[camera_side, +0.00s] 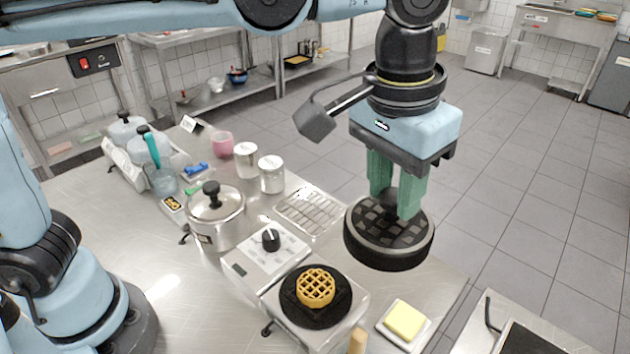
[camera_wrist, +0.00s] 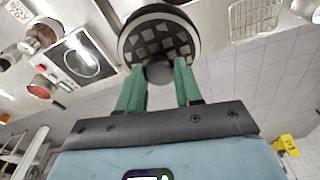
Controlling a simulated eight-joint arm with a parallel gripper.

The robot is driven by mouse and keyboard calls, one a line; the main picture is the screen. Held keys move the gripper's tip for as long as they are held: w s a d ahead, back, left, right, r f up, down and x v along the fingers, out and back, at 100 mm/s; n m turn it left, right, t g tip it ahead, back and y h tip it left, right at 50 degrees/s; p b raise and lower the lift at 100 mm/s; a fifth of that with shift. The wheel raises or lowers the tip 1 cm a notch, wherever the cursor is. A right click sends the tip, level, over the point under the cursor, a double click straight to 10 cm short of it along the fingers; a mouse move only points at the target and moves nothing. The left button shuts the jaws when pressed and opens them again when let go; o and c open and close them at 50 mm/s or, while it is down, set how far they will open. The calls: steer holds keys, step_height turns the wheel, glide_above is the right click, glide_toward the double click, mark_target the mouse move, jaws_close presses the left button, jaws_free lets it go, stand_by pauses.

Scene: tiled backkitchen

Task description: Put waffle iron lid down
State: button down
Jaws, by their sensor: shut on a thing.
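The waffle iron (camera_side: 338,318) stands on the metal counter, a pale base with a round black plate. A golden round waffle (camera_side: 315,288) lies on that plate, uncovered. The waffle iron lid (camera_side: 372,252) is a thick black disc with a grid pattern on its upper face. It hangs apart from the iron, behind and right of it, near the counter's far edge. My gripper (camera_side: 395,206) points down with green fingers shut on the lid. In the wrist view, the lid (camera_wrist: 129,42) sits beyond my fingertips (camera_wrist: 157,72), with a dark knob between them.
Butter on a white dish (camera_side: 421,341) sits right of the iron. A control box with a black knob (camera_side: 250,262), a lidded pot (camera_side: 216,222), a wire rack (camera_side: 305,212) and metal jars (camera_side: 272,178) stand left and behind. A wooden handle (camera_side: 357,341) rises at the front.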

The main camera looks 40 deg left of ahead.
mark_target(388, 218)
step_height(388, 218, down, 6)
steer(key=shift+f, duration=0.2)
steer(key=shift+w+a+f, duration=1.1)
steer(key=shift+w+f, duration=0.5)
steer(key=shift+f, duration=0.25)
steer(key=shift+w+a+f, duration=1.05)
steer(key=shift+w+f, duration=0.55)
steer(key=shift+f, duration=0.25)
steer(key=shift+w+a+f, duration=1.1)
steer(key=shift+w+f, duration=0.5)
steer(key=shift+f, duration=0.25)
steer(key=shift+f, duration=0.1)
steer(key=c, duration=0.8)
jaws_free()
steer(key=shift+o, duration=0.2)
